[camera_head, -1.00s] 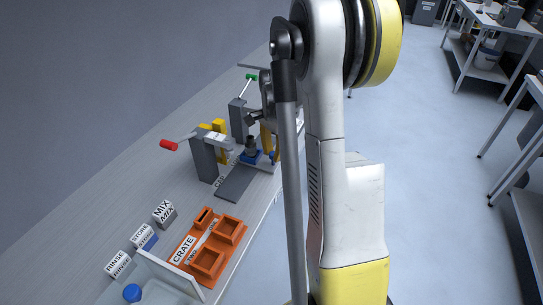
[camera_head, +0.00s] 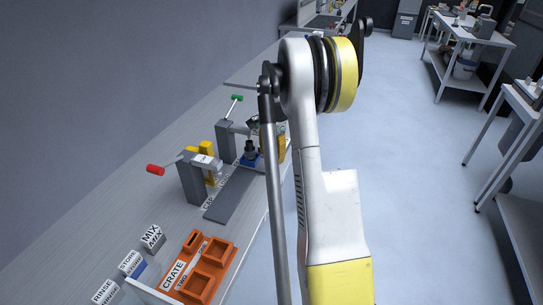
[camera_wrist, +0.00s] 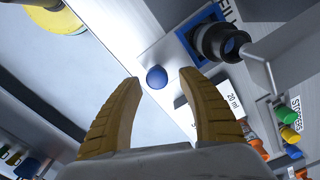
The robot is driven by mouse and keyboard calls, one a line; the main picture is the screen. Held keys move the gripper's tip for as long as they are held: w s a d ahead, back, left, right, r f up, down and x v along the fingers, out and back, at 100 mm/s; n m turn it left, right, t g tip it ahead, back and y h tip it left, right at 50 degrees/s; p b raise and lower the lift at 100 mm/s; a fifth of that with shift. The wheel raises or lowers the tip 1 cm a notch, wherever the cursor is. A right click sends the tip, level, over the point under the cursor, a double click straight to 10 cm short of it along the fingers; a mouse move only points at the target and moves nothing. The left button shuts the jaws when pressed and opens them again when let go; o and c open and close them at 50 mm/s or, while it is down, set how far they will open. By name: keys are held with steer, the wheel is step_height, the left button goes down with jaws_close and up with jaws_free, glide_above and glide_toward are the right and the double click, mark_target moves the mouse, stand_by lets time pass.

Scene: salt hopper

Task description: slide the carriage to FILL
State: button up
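The blue carriage (camera_head: 249,161) sits toward the far end of the grey track (camera_head: 231,196) on the bench, with a dark round cup (camera_head: 250,150) on it. In the wrist view the carriage shows as a blue square frame (camera_wrist: 184,38) around the dark cup (camera_wrist: 215,42), beside a partly cut-off FILL label (camera_wrist: 227,9). A round blue knob (camera_wrist: 156,77) lies in front of the gap between my fingertips. My gripper (camera_wrist: 163,82) is open with its two yellow fingers apart; contact with the knob cannot be told. In the head view my arm partly hides the gripper.
Grey posts carry a red-handled lever (camera_head: 156,170) and a green-handled lever (camera_head: 236,98) beside the track. An orange crate (camera_head: 232,258) and labelled blocks, including MIX (camera_head: 152,238), stand nearer. Open floor (camera_head: 420,170) lies to the right of the bench.

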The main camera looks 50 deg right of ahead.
steer(key=shift+a+r, duration=0.1)
step_height(320, 180, up, 12)
stand_by(0.5)
stand_by(0.4)
